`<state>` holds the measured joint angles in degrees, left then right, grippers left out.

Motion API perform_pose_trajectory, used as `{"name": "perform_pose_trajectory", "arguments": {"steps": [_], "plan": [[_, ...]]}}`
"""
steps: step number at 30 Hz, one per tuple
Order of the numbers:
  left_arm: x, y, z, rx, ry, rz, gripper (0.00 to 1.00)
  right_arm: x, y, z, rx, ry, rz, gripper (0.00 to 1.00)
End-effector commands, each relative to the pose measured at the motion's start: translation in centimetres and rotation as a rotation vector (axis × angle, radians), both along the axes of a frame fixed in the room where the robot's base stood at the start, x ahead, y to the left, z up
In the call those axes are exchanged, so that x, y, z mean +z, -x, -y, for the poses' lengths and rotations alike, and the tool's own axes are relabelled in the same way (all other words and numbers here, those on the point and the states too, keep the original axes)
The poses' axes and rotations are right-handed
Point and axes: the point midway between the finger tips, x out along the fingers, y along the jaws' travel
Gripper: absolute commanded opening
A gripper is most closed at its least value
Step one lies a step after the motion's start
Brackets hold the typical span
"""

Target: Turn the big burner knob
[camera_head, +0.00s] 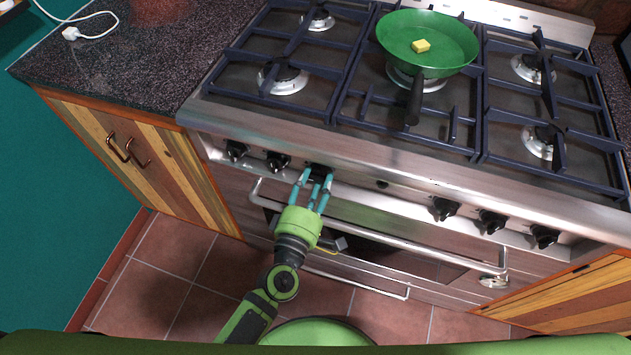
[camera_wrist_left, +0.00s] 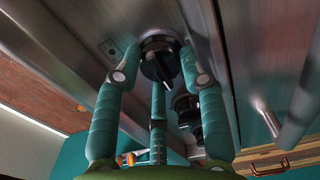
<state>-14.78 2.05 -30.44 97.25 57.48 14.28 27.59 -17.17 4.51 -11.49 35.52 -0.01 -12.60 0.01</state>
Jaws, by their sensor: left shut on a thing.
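The big burner knob (camera_head: 319,168) is black and sits on the steel front panel of the stove, third from the left. In the left wrist view the knob (camera_wrist_left: 161,62) shows a light pointer mark, with fingers on both sides and a third below. My left gripper (camera_head: 313,178) has teal fingers and is shut on this knob. The fingers hide part of it in the head view. My right gripper is in neither view.
Two knobs (camera_head: 277,160) are close on the left, and several (camera_head: 491,221) stand farther right. A speckled counter (camera_head: 120,70) with wooden cabinets (camera_head: 130,150) adjoins the stove on the left.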

Motion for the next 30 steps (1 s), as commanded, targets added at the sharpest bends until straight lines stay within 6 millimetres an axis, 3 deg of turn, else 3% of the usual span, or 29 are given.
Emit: {"name": "perform_pose_trajectory", "arguments": {"steps": [3, 4, 5, 17, 30], "plan": [[-0.3, 0.2, 0.2, -0.008, -0.001, -0.007, 0.08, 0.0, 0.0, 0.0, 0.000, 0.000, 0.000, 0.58], [-0.3, 0.2, 0.3, -0.008, -0.001, -0.007, 0.49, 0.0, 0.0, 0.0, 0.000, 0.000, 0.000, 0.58], [-0.3, 0.2, 0.2, -0.007, -0.001, -0.007, 0.51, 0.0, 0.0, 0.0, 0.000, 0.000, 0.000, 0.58], [-0.2, 0.9, -0.2, -0.003, -0.002, -0.003, 0.51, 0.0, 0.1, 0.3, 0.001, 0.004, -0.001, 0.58], [-0.2, 9.1, -2.7, -0.007, -0.004, -0.007, 0.51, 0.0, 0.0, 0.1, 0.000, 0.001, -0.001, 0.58]]}}
